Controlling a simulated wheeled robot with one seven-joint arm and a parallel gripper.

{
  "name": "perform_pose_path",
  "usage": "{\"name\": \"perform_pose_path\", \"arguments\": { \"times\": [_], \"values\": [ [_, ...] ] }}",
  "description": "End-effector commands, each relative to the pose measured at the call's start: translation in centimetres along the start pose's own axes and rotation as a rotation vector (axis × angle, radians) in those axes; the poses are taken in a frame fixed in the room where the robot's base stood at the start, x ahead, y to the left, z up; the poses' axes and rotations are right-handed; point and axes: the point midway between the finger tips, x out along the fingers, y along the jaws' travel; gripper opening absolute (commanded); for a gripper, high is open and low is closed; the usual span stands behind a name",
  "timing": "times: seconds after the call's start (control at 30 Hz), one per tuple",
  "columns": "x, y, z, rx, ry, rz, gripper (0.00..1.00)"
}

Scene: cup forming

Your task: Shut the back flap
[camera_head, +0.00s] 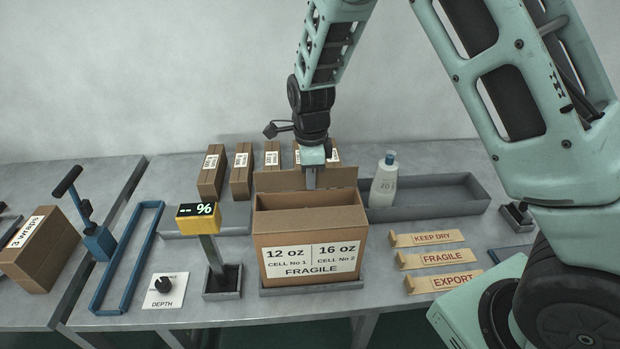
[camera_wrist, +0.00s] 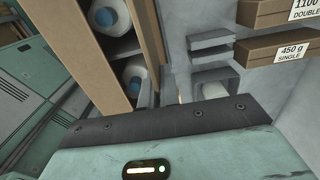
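The brown carton (camera_head: 310,240) stands in a shallow grey tray at mid-table, its label facing me. Its back flap (camera_head: 272,182) stands up along the far edge, and the top is open at least in part. My gripper (camera_head: 311,182) points down at the back flap, near its middle; contact is unclear. The finger gap cannot be made out. In the wrist view, the open carton (camera_wrist: 65,45) shows two white, blue-marked round items (camera_wrist: 104,14) inside, one per cell. A brown panel (camera_wrist: 150,35) borders the opening on the right.
A white bottle (camera_head: 384,183) with a blue cap stands in a grey tray (camera_head: 450,190) right of the carton. Several small boxes (camera_head: 241,170) stand behind it. A yellow display post (camera_head: 198,212) is close on the left. Labelled tan strips (camera_head: 440,259) lie to the right.

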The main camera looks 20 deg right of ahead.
Motion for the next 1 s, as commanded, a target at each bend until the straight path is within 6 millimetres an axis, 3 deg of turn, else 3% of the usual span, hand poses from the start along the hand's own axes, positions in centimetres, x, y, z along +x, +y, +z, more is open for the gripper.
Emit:
{"name": "perform_pose_path", "arguments": {
  "times": [0.6,1.0],
  "values": [
    [1.0,2.4,0.1,-0.004,0.002,-0.573,0.0],
    [1.6,2.9,0.0,-0.002,0.001,-0.821,0.0]
  ]
}}
